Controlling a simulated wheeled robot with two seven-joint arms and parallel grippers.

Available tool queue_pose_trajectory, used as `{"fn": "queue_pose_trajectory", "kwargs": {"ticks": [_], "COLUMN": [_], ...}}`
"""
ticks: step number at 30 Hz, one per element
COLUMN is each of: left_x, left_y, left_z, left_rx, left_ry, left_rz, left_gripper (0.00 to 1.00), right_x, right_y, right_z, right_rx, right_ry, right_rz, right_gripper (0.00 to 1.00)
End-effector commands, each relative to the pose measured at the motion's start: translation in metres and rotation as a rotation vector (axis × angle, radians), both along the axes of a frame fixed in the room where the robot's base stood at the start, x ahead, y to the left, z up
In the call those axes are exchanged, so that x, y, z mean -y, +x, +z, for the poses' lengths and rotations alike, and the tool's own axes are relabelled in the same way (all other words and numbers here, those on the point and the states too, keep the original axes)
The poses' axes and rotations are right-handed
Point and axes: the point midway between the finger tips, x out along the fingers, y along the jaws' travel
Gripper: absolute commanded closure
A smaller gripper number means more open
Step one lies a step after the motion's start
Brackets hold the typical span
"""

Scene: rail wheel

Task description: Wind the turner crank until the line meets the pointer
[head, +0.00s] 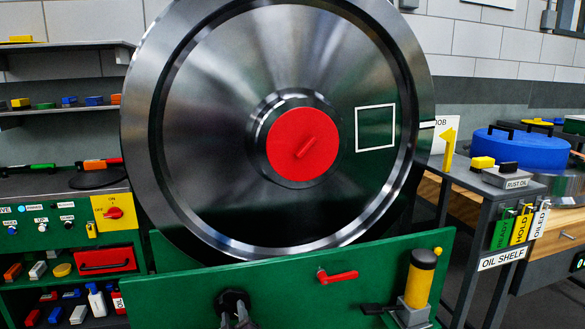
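The large steel wheel (230,90) with a red hub (303,148) stands upright behind the green turner panel (280,290). A short white line (427,124) shows on the wheel's right rim. The yellow pointer (449,146) stands right of the rim, slightly lower than the line and apart from it. My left gripper is not in view.
A red lever (337,276) sits on the panel. A yellow cylinder with a black cap (420,278) stands on a grey base at the panel's right end. The oil shelf (502,259) is at right; a green control box with a red switch (113,212) is at left.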

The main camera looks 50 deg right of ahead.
Motion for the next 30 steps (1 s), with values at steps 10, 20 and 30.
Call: {"fn": "queue_pose_trajectory", "kwargs": {"ticks": [10,20,30], "left_x": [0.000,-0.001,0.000], "left_y": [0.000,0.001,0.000], "left_z": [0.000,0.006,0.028], "left_rx": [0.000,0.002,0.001], "left_ry": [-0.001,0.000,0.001], "left_rz": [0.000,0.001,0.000], "left_gripper": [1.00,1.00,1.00], "right_x": [0.000,0.000,-0.001], "right_y": [0.000,0.000,0.000], "right_z": [0.000,0.002,0.003], "right_rx": [0.000,-0.015,-0.087], "right_ry": [0.000,-0.023,-0.139], "right_rz": [0.000,0.001,0.002], "right_gripper": [0.96,1.00,1.00]}}
